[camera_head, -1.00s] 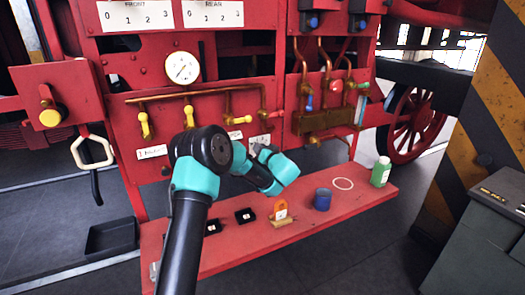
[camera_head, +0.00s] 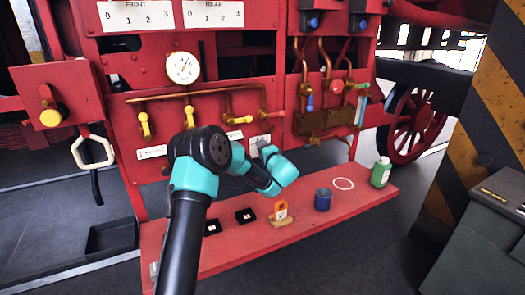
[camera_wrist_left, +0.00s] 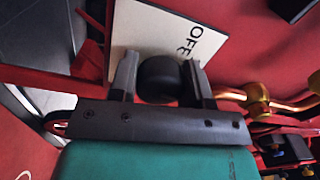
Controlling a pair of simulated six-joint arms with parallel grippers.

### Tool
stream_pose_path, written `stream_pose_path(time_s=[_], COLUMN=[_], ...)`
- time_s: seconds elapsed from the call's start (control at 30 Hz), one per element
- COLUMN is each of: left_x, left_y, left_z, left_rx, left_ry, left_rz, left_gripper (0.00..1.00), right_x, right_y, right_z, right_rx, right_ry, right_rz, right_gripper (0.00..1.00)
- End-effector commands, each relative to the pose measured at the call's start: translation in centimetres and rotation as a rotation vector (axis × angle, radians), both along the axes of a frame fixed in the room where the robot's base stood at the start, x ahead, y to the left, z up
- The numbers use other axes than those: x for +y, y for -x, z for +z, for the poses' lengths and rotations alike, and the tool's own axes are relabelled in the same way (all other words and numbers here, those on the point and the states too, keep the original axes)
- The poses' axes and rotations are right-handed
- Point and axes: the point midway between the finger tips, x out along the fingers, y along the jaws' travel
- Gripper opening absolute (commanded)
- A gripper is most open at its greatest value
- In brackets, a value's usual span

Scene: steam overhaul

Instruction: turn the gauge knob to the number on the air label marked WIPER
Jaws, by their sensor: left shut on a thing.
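The black gauge knob (camera_wrist_left: 158,82) stands on a white plate (camera_wrist_left: 165,38) with "OFF" lettering partly showing in the left wrist view. My left gripper (camera_wrist_left: 160,70) has one finger on each side of the knob and is shut on it. In the head view the plate (camera_head: 258,141) shows on the red panel, while my arm hides the knob and fingers. The round white gauge (camera_head: 183,68) is above, its needle tilted up and right. White labels sit below the pipe, one at the left (camera_head: 152,152) and one nearer the middle (camera_head: 234,135); their words are unreadable. My right gripper is not in view.
Below, a red shelf (camera_head: 300,232) holds small black boxes (camera_head: 245,215), an orange padlock-like item (camera_head: 281,209), a blue cup (camera_head: 323,199), a white ring (camera_head: 343,184) and a green bottle (camera_head: 381,172). Brass pipes (camera_head: 225,89) with yellow handles cross the panel.

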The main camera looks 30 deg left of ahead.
Motion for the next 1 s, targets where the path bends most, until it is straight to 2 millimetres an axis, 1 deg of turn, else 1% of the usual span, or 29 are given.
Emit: stream_pose_path(time_s=[0.6, 0.8, 1.0], left_x=[0.03, 0.0, 0.01], left_y=[0.03, 0.01, 0.0], left_z=[0.1, 0.12, 0.12], left_rx=[0.483, 0.609, 0.688], left_ry=[-0.32, -0.403, -0.454], left_rz=[0.001, 0.0, 0.0], left_gripper=[0.2, 0.2, 0.2], right_x=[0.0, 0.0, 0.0], right_y=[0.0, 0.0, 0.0], right_z=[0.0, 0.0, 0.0], right_rx=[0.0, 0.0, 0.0], right_ry=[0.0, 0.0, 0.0], right_rz=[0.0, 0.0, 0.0], right_gripper=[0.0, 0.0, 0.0])
